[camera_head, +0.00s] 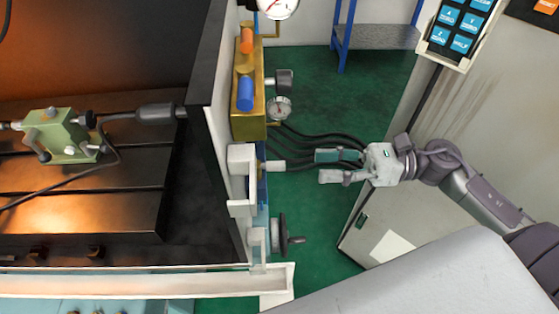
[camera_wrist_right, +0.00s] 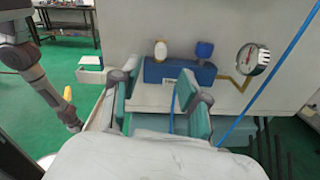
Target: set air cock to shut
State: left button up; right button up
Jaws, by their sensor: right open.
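My right gripper (camera_head: 334,167) is open and empty, its fingers pointing left toward the machine's side panel. A short white handle on a brass stem (camera_head: 275,166) sticks out from a white box (camera_head: 241,160) on that panel. It looks like the air cock, but I cannot tell its position. The handle lies in line with the gap between the fingers, clearly apart from them. In the right wrist view the open fingers (camera_wrist_right: 155,86) frame a blue block (camera_wrist_right: 155,72) with a white knob (camera_wrist_right: 160,50) and a blue knob (camera_wrist_right: 204,49). My left gripper is not seen.
Black hoses (camera_head: 315,138) run behind my right gripper. A handwheel (camera_head: 283,236) sticks out below. Green floor lies between panel and grey cabinet (camera_head: 392,225).

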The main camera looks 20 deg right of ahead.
aim_at(280, 163)
jog(key=p+x, duration=0.2)
jog(key=x, duration=0.6)
jog(key=shift+r, duration=0.1)
jog(key=shift+w+a, duration=0.3)
jog(key=shift+a, duration=0.3)
grip_shut()
